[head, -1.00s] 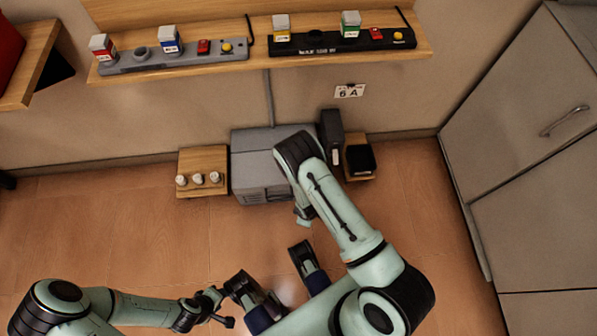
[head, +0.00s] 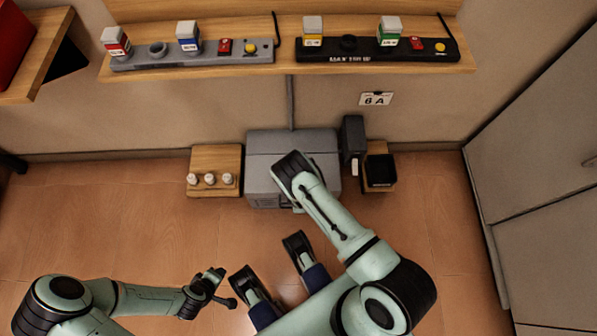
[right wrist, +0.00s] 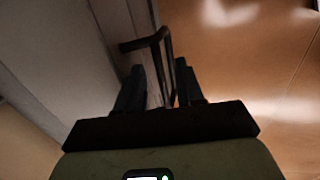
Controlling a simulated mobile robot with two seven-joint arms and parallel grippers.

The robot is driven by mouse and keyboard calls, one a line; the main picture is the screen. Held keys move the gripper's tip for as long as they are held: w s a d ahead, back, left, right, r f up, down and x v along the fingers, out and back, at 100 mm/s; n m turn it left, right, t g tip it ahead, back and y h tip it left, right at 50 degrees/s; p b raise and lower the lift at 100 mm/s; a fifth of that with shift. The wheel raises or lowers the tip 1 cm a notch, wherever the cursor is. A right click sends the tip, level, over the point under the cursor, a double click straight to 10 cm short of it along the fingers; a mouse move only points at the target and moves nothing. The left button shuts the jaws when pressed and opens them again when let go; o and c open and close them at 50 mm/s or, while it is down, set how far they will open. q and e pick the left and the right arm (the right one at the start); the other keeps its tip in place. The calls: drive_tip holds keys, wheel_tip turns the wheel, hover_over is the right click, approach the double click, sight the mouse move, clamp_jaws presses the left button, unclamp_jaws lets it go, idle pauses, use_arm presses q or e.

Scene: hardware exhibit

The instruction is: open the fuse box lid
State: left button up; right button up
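The fuse box (head: 262,152) is a grey box low against the wall in the middle of the head view. Its lid looks shut. My right gripper (right wrist: 158,82) is at the front of the box, mostly hidden under its own wrist in the head view. In the right wrist view its two fingers are apart, with the dark bar handle (right wrist: 148,42) of the lid reaching between them. The bar lies nearer the right finger; contact is unclear. My left gripper (head: 214,288) is low over the floor, away from the box, too small to read.
A wooden block with white knobs (head: 215,158) is left of the box. A dark grey unit (head: 352,135) and a black tray (head: 380,172) are to its right. A shelf (head: 290,70) with two fuse strips hangs above. Grey cabinets (head: 530,190) stand at right.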

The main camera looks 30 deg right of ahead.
drive_tip(key=shift+f, duration=0.25)
drive_tip(key=shift+w, duration=0.1)
clamp_jaws()
idle(1.2)
